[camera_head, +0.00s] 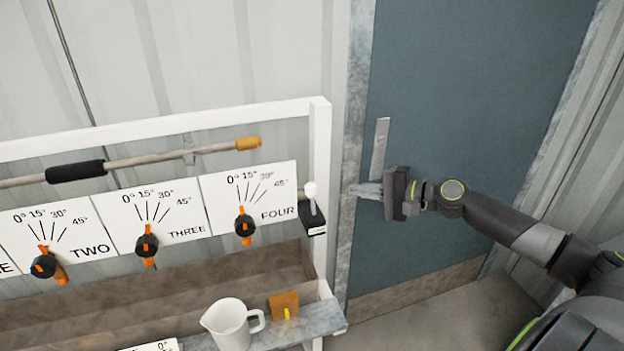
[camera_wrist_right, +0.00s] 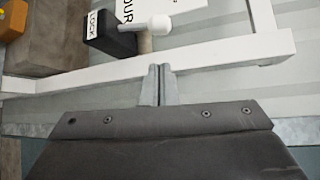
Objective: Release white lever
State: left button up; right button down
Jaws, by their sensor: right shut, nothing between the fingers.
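The white lever (camera_head: 311,197) has a round white knob and stands up from a small black box (camera_head: 312,219) on the right post of the white frame. In the right wrist view the white lever (camera_wrist_right: 151,25) juts sideways from the black box (camera_wrist_right: 108,34), which bears a label reading "LOCK". My right gripper (camera_head: 352,189) is shut and empty, to the right of the lever and apart from it. In the right wrist view its closed fingertips (camera_wrist_right: 158,70) lie at the white frame post, below the lever in the picture. My left gripper is not in view.
The white frame (camera_head: 320,140) carries dial panels with orange-black knobs (camera_head: 245,226) and a horizontal bar (camera_head: 160,158). A white jug (camera_head: 229,325) and an orange block (camera_head: 284,305) stand on the ledge below. A blue-grey door (camera_head: 450,90) is behind my right arm.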

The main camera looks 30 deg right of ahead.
aim_at(312, 199)
jog(key=shift+s+r, duration=0.1)
jog(key=shift+s, duration=0.05)
jog(key=p+x, duration=0.3)
jog(key=x, duration=0.5)
jog(key=shift+w+a, duration=0.15)
jog(key=shift+w, duration=0.25)
jog(key=shift+w+a+p, duration=0.3)
jog(key=shift+w, duration=0.2)
jog(key=shift+a, duration=0.1)
